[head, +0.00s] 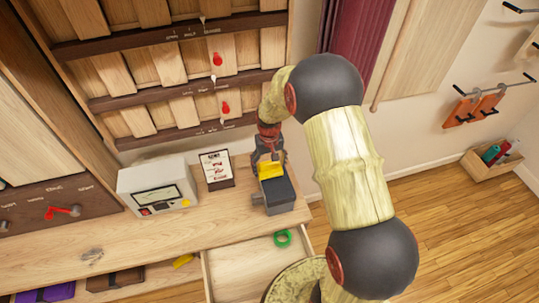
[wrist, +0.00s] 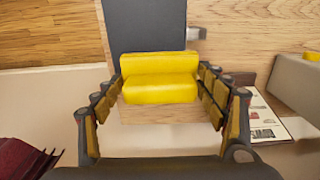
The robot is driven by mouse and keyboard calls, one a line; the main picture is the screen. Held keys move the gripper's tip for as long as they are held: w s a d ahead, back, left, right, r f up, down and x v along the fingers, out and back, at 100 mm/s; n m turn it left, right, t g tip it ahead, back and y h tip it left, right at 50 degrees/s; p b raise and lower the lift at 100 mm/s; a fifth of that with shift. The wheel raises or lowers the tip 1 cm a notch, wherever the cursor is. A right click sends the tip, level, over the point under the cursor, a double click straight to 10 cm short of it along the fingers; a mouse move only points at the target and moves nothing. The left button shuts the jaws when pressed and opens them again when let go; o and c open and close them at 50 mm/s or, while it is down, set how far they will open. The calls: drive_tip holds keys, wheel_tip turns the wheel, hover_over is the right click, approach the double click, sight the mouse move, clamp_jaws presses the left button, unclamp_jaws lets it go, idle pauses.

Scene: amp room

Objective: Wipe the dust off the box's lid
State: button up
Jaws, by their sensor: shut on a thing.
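The dark grey box (head: 281,196) stands near the right end of the wooden bench, with a small grey part on its left side. Its flat dark lid also shows in the wrist view (wrist: 145,28). My gripper (head: 268,160) is over the box's far end. It is shut on a yellow block (head: 270,171), which looks like a sponge. In the wrist view the yellow block (wrist: 160,78) spans between the fingers of my gripper (wrist: 162,84) and overlaps the lid's edge. I cannot tell whether it touches the lid. No dust is clearly visible on the lid.
A white device (head: 157,187) and a small sign (head: 216,169) stand left of the box. An open drawer (head: 233,272) below the bench front holds a green ring (head: 282,238). Slatted wall racks (head: 165,65) rise behind. The bench's middle front is mostly clear.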

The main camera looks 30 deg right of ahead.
drive_tip(key=shift+s+a+r, duration=0.1)
drive_tip(key=shift+s+r, duration=0.2)
drive_tip(key=shift+r, duration=0.25)
drive_tip(key=shift+w+r+p, duration=0.3)
drive_tip(key=shift+r+p, duration=0.35)
drive_tip(key=shift+p, duration=0.05)
drive_tip(key=shift+s+r+p, duration=0.2)
drive_tip(key=shift+r+p, duration=0.65)
drive_tip(key=shift+r, duration=0.75)
drive_tip(key=shift+f, duration=0.1)
